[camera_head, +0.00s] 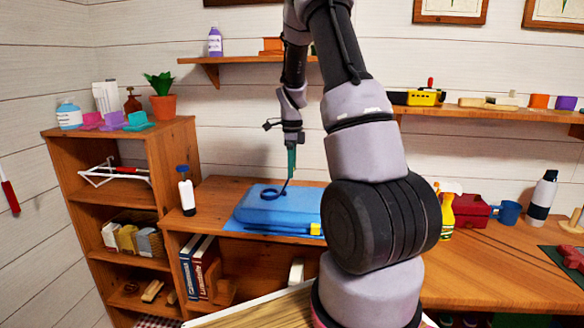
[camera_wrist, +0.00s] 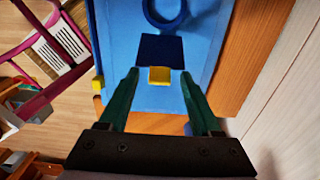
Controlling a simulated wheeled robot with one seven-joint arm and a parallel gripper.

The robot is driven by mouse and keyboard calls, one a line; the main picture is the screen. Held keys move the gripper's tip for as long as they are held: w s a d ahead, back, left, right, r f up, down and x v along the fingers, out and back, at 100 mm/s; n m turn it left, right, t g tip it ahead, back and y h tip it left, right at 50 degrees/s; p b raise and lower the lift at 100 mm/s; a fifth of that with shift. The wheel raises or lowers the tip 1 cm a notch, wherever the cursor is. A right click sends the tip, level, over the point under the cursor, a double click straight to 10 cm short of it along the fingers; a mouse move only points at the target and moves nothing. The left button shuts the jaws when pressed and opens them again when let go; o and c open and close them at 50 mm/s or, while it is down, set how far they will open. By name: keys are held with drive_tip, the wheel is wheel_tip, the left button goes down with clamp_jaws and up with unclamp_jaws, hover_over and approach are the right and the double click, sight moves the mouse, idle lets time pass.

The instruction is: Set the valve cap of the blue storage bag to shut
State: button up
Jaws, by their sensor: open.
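The blue storage bag (camera_head: 248,211) lies flat on the wooden desk, left of my arm. A dark blue ring (camera_head: 270,194) lies on its top; it also shows at the top of the wrist view (camera_wrist: 181,22). In the wrist view a dark blue square patch (camera_wrist: 160,48) lies below the ring, with a small yellow block (camera_wrist: 159,76) at its lower edge. I cannot tell which part is the valve cap. My gripper (camera_head: 289,178) points down above the bag; its green fingers (camera_wrist: 160,80) are open, apart on either side of the yellow block in the picture. Contact is unclear.
Another yellow piece (camera_head: 316,229) sits at the bag's front right edge. A white bottle with a blue top (camera_head: 187,192) stands left of the bag. A shelf (camera_head: 242,59) hangs on the wall behind. A red box (camera_head: 467,211) and blue mug (camera_head: 508,213) stand right of my arm.

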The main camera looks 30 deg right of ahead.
clamp_jaws()
idle(1.3)
